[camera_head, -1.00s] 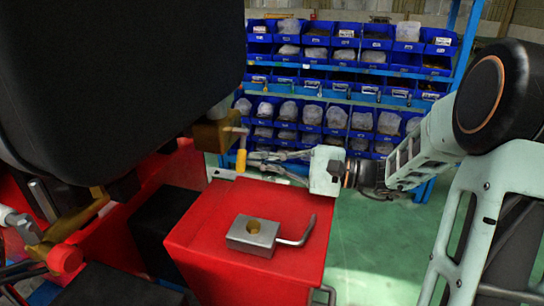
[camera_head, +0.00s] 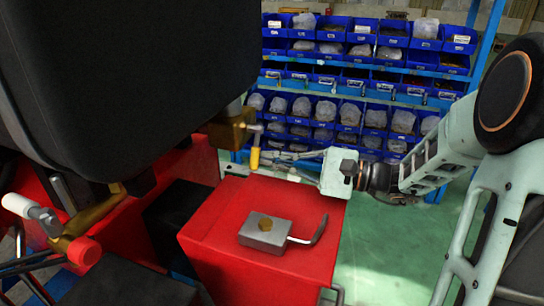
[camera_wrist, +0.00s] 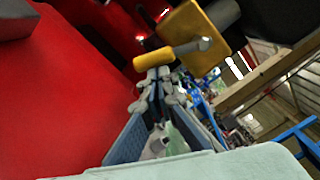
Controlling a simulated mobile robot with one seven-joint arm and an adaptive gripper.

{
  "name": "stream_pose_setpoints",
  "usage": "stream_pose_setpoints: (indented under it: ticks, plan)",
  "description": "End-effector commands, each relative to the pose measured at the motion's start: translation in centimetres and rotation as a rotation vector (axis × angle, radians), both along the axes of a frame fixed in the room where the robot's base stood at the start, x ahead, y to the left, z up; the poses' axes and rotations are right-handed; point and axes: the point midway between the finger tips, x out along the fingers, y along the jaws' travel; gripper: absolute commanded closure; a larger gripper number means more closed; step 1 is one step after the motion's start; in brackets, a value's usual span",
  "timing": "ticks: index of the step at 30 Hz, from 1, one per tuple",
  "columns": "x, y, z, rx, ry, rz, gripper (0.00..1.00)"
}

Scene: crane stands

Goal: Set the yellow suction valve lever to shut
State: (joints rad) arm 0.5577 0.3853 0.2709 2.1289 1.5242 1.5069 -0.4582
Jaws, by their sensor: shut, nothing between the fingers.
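The yellow valve lever (camera_head: 255,158) hangs down from a brass valve body (camera_head: 234,132) under the large black tank, beyond the red block. In the wrist view its yellow handle (camera_wrist: 152,56) lies just past my fingertips, with the brass-yellow valve body (camera_wrist: 196,40) above right. My gripper (camera_head: 268,156) comes in from the right, pointing left, its fingertips close beside the handle. The fingers also show in the wrist view (camera_wrist: 160,82), drawn together with nothing between them. I cannot tell whether the fingertips touch the handle.
A red block (camera_head: 270,215) stands below my gripper, with a metal piece and bent rod (camera_head: 265,233) on it. Blue bin shelves (camera_head: 350,75) stand behind. A red-capped pipe fitting (camera_head: 85,251) is at left. Green floor (camera_head: 400,235) is clear at right.

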Motion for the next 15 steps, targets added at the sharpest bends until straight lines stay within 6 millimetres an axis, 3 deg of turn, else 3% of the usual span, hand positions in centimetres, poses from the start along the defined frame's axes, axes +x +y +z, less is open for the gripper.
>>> stream_pose_setpoints:
  ticks: [15]
  plan:
    - [-1.3,0.6,0.7,0.068,0.185,0.005,1.00]
